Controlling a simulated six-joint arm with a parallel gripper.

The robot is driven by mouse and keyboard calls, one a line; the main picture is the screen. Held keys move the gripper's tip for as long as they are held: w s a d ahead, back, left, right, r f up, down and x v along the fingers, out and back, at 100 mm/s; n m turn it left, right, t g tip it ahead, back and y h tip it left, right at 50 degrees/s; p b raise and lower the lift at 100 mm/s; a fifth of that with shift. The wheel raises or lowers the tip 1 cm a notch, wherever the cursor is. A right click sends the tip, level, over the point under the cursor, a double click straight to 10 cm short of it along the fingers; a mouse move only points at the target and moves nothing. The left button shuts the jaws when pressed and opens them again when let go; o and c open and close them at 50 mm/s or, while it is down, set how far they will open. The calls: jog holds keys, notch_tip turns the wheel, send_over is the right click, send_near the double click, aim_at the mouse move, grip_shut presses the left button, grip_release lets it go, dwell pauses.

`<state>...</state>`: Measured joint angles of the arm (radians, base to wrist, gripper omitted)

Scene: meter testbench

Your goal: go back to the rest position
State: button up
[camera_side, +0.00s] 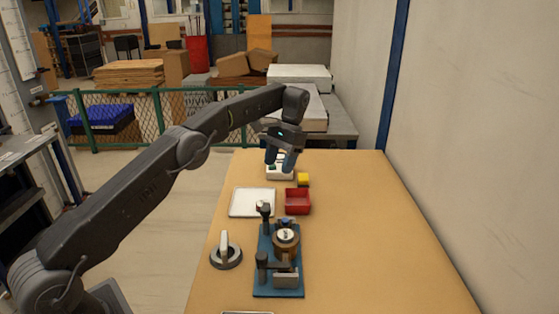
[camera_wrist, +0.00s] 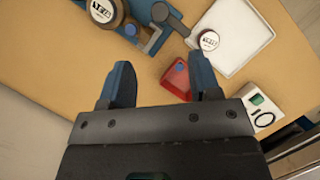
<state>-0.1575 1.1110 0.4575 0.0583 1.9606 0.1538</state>
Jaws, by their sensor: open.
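My gripper (camera_side: 280,167) hangs over the far part of the wooden table, fingers pointing down. In the wrist view my gripper (camera_wrist: 162,66) has its two blue fingers wide apart with nothing held between them. The blue test fixture (camera_side: 265,243) stands nearer the side camera, with a brass-ringed round meter (camera_side: 286,237) seated on it; the meter (camera_wrist: 103,11) also shows at the top of the wrist view. Another round white-faced meter (camera_wrist: 208,40) lies on the white tray (camera_wrist: 238,50). The gripper is apart from both meters.
A red bin (camera_side: 297,207) holds a small blue piece (camera_wrist: 181,68). A yellow block (camera_side: 303,179) and a white device with a green display (camera_wrist: 262,108) sit near my gripper. A round grey base with an upright handle (camera_side: 226,256) stands left. The table's right side is clear.

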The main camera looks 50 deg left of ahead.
jog(key=shift+r, duration=0.25)
jog(key=s+d+r+t, duration=0.2)
jog(key=s+d+r, duration=0.1)
jog(key=s+r, duration=0.45)
jog(key=s+d+r+t, duration=0.3)
jog(key=s+r, duration=0.3)
jog(key=r, duration=0.2)
jog(key=s+d+f+t, duration=0.2)
jog(key=s+f, duration=0.1)
jog(key=s, duration=0.7)
jog(key=s+d+f+t, duration=0.1)
jog(key=s+f+t, duration=0.2)
jog(key=s, duration=0.8)
jog(key=shift+s+d+f, duration=0.3)
jog(key=shift+d+f, duration=0.05)
jog(key=shift+f, duration=0.25)
